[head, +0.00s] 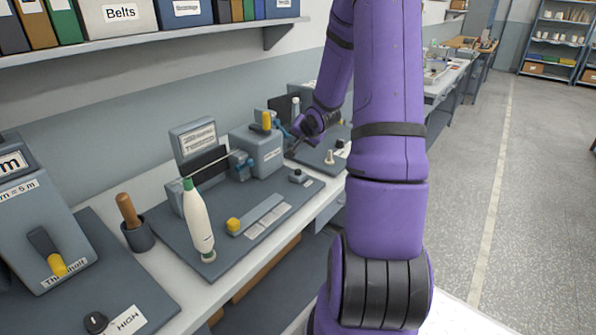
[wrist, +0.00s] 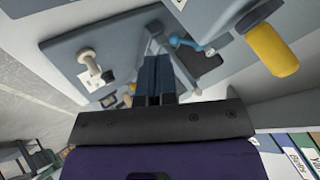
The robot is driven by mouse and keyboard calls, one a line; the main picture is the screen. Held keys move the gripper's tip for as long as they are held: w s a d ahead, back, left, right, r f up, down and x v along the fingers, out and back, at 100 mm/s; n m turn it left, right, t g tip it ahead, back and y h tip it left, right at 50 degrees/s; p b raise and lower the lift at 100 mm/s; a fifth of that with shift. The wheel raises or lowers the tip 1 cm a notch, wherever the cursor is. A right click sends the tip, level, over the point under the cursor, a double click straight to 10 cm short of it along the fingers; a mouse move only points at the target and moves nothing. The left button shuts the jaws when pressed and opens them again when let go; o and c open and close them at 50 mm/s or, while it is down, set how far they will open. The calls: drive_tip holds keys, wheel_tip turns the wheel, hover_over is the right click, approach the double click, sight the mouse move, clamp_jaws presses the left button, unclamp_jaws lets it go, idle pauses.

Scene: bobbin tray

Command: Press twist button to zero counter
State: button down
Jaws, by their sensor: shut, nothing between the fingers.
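My gripper (wrist: 158,62) is shut and empty in the wrist view, its dark fingers pointing over a grey mat with a cream peg (wrist: 90,62) on it. In the head view my gripper (head: 291,153) is small and partly hidden, just right of a grey box (head: 262,158) with a yellow handle (head: 266,121). I cannot read any label that names the twist button or pick out the counter. A small black knob (head: 295,175) sits on the mat right of the box. I cannot tell whether the fingers touch anything.
A cream cone with a green top (head: 197,225) and a yellow knob (head: 233,224) stand on the nearer mat. A wooden-handled tool in a dark cup (head: 138,236) is at left. A shelf of binders (head: 120,35) overhangs the bench. The floor at right is clear.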

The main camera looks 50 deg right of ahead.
sight(300, 170)
drive_tip(key=shift+f, duration=3.95)
drive_tip(key=shift+f, duration=0.15)
drive_tip(key=shift+f, duration=0.25)
drive_tip(key=shift+f, duration=0.5)
drive_tip(key=shift+r, duration=0.95)
drive_tip(key=shift+r, duration=2.5)
